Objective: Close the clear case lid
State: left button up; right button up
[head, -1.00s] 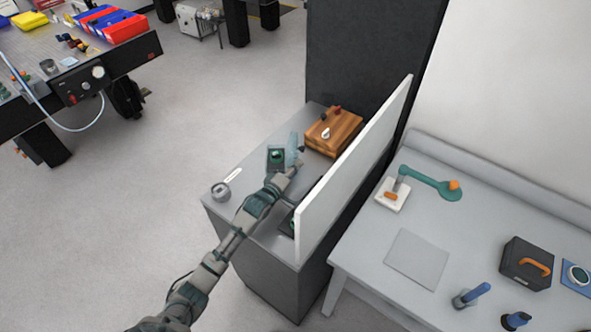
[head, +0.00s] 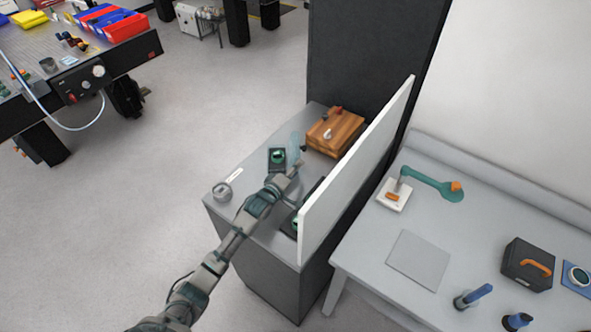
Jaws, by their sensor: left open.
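A small dark case (head: 277,158) with a green round piece inside sits on the grey cabinet top. Its clear bluish lid (head: 295,145) stands raised at the case's right side. My left gripper (head: 297,166) is at the lid's lower right, just right of the case. It is small in view and partly overlaps the lid's edge; I cannot tell whether it touches the lid. My right gripper is not in view.
A wooden box (head: 334,132) stands behind the gripper. A white upright panel (head: 355,170) closes off the right side, partly hiding another dark item.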

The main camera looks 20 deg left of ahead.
pick_arm(q)
jog(key=shift+a, duration=0.1)
jog(key=shift+s+a, duration=0.1)
jog(key=shift+s, duration=0.05)
jog(key=v, duration=1)
jog(key=shift+s, duration=0.35)
jog(key=shift+s+a, duration=0.3)
jog(key=shift+s, duration=0.1)
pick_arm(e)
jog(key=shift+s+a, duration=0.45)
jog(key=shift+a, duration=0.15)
pick_arm(q)
jog(key=shift+d, duration=0.2)
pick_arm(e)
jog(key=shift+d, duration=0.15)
pick_arm(q)
jog(key=shift+s, duration=0.1)
